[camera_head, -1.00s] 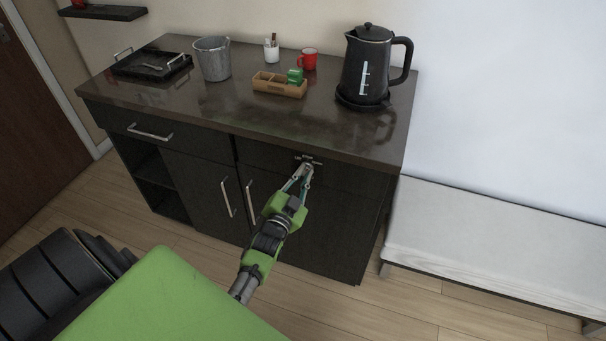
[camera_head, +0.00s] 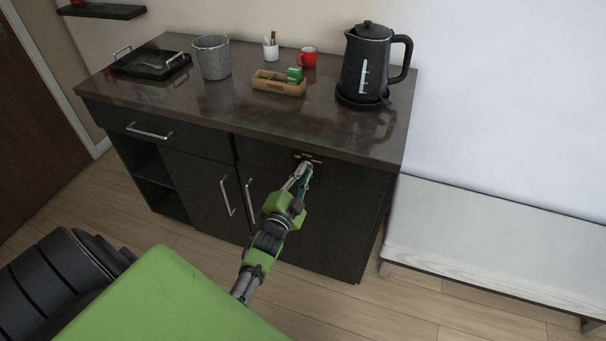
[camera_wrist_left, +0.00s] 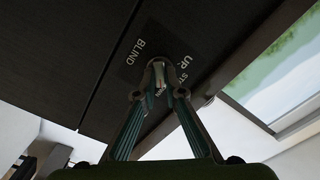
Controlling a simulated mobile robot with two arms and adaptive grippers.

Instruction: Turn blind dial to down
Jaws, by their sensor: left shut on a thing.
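The blind dial is on a small dark plate (camera_wrist_left: 134,58) on the cabinet's front, just under the counter edge; it also shows small in the head view (camera_head: 308,158). In the left wrist view the plate reads "BLIND" and "UP", with partly hidden words beside the dial. My left gripper (camera_wrist_left: 160,88) is shut on the light grey dial (camera_wrist_left: 158,69), with a fingertip on each side. In the head view the left gripper (camera_head: 303,171) reaches up to the plate from below. The fingers hide part of the dial, and I cannot tell its exact setting.
On the counter (camera_head: 230,115) stand a black kettle (camera_head: 366,65), a wooden box (camera_head: 277,85), a red mug (camera_head: 308,57), a metal bucket (camera_head: 212,60) and a black tray (camera_head: 150,64). A bench (camera_head: 480,235) is at the right. Cabinet door handles (camera_head: 249,202) are left of my arm.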

